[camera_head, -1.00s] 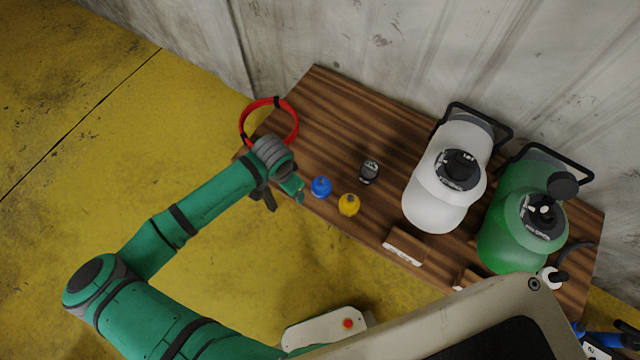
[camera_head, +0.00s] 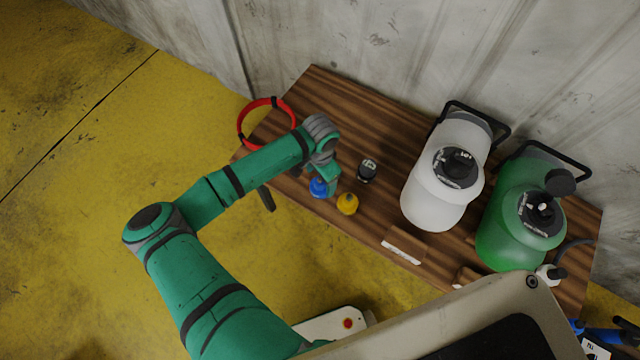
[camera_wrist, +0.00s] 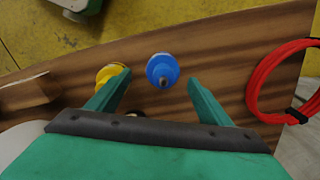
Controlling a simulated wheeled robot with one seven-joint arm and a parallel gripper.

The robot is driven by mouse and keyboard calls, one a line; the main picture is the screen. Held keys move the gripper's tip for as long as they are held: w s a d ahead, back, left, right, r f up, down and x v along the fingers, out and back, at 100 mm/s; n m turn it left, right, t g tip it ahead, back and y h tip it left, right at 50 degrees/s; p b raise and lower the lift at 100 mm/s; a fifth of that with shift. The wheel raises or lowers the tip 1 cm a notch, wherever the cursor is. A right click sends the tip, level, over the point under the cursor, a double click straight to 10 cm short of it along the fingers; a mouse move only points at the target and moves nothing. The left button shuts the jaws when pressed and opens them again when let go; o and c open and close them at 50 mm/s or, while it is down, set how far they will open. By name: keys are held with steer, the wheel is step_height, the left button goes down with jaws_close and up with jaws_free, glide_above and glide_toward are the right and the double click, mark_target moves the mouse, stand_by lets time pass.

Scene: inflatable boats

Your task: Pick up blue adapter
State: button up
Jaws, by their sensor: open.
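The blue adapter (camera_head: 319,187) stands on the wooden table near its front edge. In the wrist view the blue adapter (camera_wrist: 162,70) lies ahead of the gap between my fingers, apart from both. My gripper (camera_head: 329,183) is open and empty, beside and above the blue adapter in the head view. In the wrist view the two green fingers of my gripper (camera_wrist: 158,88) are spread wide. The left finger partly overlaps the yellow adapter (camera_wrist: 108,75) in that view.
The yellow adapter (camera_head: 347,204) and a black adapter (camera_head: 367,170) stand close by on the table (camera_head: 335,95). A red hose ring (camera_head: 241,125) lies at the left. A white canister (camera_head: 425,205) and a green canister (camera_head: 497,240) stand at the right.

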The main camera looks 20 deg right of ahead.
steer(key=shift+w+f, duration=0.2)
steer(key=shift+f, duration=1.1)
steer(key=shift+w+f, duration=0.2)
steer(key=shift+f, duration=1.1)
steer(key=shift+d, duration=0.1)
steer(key=c, duration=1.1)
